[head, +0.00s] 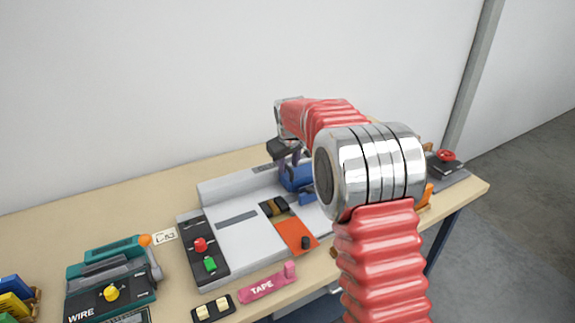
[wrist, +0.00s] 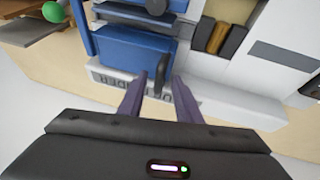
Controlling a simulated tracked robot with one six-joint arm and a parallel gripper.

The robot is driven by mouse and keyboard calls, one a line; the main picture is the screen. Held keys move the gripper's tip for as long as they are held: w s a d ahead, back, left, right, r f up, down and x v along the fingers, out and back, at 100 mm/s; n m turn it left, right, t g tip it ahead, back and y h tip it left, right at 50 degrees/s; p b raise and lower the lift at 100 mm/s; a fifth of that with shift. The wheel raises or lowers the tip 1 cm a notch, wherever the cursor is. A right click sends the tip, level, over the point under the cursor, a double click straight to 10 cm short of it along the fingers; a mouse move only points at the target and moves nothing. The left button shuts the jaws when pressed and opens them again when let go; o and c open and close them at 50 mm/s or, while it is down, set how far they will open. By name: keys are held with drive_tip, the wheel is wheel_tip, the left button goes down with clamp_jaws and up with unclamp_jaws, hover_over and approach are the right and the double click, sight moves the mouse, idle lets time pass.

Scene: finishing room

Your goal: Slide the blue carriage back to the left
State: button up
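The blue carriage (head: 297,177) sits on the grey-white machine, right of the machine's middle and partly hidden behind my arm. In the wrist view the blue carriage (wrist: 135,55) fills the upper left, with a dark upright handle (wrist: 160,78) at its near edge. My gripper (head: 290,160) is over the machine's back edge beside the carriage. In the wrist view its two purple fingers (wrist: 160,84) are apart, one on each side of the handle, with gaps visible. I cannot tell whether either finger touches it.
The machine's panel has a red knob (head: 200,244) and a green button (head: 210,264). An orange plate (head: 295,235) lies right of them. A pink tape holder (head: 267,284), a teal wire device (head: 110,275) and a switch box (head: 213,308) stand in front and left. The back left tabletop is clear.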

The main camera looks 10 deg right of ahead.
drive_tip(key=shift+c, duration=0.7)
clamp_jaws()
